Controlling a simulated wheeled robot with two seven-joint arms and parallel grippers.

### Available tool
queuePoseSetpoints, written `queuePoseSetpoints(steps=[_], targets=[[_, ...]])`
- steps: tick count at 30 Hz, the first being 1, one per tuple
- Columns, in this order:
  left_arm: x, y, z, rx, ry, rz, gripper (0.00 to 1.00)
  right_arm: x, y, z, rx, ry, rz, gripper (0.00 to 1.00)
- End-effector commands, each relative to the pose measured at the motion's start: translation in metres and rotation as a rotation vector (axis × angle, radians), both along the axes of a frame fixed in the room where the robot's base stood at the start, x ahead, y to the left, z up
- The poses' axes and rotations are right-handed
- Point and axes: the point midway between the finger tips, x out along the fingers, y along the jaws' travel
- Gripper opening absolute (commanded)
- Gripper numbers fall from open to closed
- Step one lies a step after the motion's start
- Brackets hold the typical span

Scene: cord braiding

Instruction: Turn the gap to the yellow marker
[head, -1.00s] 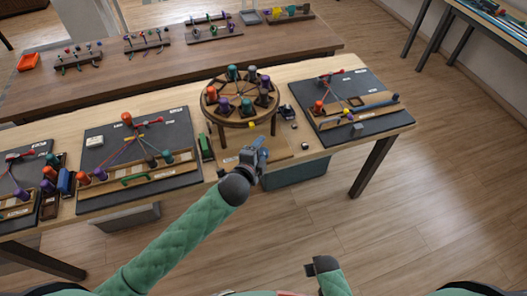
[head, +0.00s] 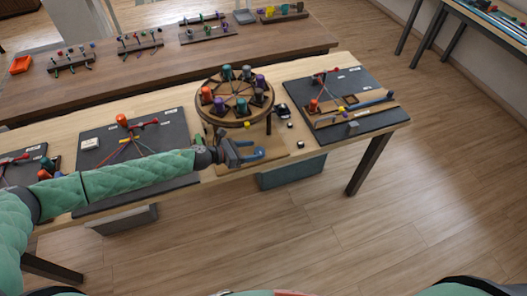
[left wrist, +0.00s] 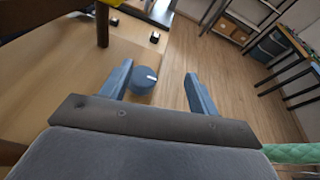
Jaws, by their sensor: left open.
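The round braiding stand (head: 236,122) is on the light table, with several coloured bobbins around its top. A wider space between bobbins seems to lie at its back left; its exact place is hard to tell. The yellow marker (head: 247,125) is at the stand's front right edge; only part shows at the top of the left wrist view (left wrist: 110,2). My left gripper (head: 259,152) is open in front of the stand. Its fingers (left wrist: 158,82) are either side of the knob's near side; contact cannot be told.
A dark board with cords (head: 345,98) is at the right, and another dark board (head: 95,140) at the left, partly behind my left arm. Small black-and-white blocks (head: 290,125) are right of the stand. A brown table (head: 120,85) stands behind.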

Motion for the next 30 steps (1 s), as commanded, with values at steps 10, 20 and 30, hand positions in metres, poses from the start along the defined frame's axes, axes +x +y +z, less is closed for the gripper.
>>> queuePoseSetpoints(steps=[10,20,30], targets=[[0.009,0.034,-0.017,0.124,-0.094,-0.121,0.61,-0.034,-0.007,-0.012,-0.002,0.011,0.004,0.53],[0.018,0.001,-0.028,0.121,-0.090,-0.118,0.61,-0.043,-0.009,0.005,-0.003,0.017,0.004,0.53],[0.028,-0.027,-0.042,0.121,-0.091,-0.117,0.61,-0.043,-0.009,0.020,-0.003,0.017,0.003,0.53]])
